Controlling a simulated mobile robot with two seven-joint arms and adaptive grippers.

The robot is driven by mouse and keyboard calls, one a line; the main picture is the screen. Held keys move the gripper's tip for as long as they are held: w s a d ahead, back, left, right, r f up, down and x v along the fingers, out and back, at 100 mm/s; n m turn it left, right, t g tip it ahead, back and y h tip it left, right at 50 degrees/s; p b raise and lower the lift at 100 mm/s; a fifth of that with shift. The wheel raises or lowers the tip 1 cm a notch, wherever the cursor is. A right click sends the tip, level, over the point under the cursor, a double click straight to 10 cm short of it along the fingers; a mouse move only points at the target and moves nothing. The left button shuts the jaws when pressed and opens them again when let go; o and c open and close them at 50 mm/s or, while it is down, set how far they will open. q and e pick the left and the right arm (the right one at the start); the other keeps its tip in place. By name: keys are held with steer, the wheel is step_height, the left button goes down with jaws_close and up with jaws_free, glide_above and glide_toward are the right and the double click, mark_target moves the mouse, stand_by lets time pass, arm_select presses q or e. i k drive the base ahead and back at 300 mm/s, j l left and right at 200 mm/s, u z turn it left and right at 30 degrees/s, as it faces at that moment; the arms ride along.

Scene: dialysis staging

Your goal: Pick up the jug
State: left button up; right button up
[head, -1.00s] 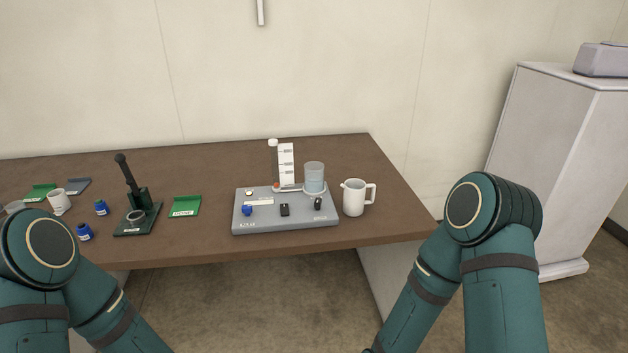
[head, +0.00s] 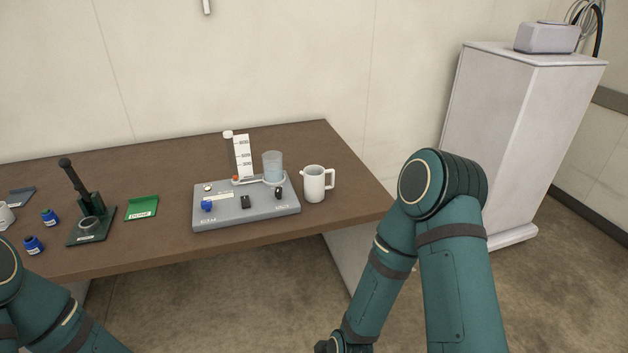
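The white jug (head: 314,184) stands upright on the brown table (head: 300,138) near its right end, with its handle to the right. It is just right of the grey apparatus base and looks clear of my arms. My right arm shows on the right and runs down to the bottom edge, where a dark end part is cut off. My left arm shows only at the lower left. Neither gripper's fingers are in view.
The grey base (head: 245,214) carries a clear beaker (head: 273,166) and a white scale plate (head: 243,155). A green tray (head: 142,208), a dark press stand (head: 91,214) and blue jars (head: 33,245) are farther left. A white cabinet (head: 500,140) stands at right.

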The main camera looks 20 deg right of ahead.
mark_target(317, 183)
steer(key=i+l+u, duration=0.15)
steer(key=l, duration=0.15)
steer(key=i+l+u, duration=0.15)
steer(key=l, duration=0.2)
steer(key=l+u, duration=0.2)
steer(key=l, duration=0.15)
steer(key=i+l+u, duration=0.15)
steer(key=l, duration=0.2)
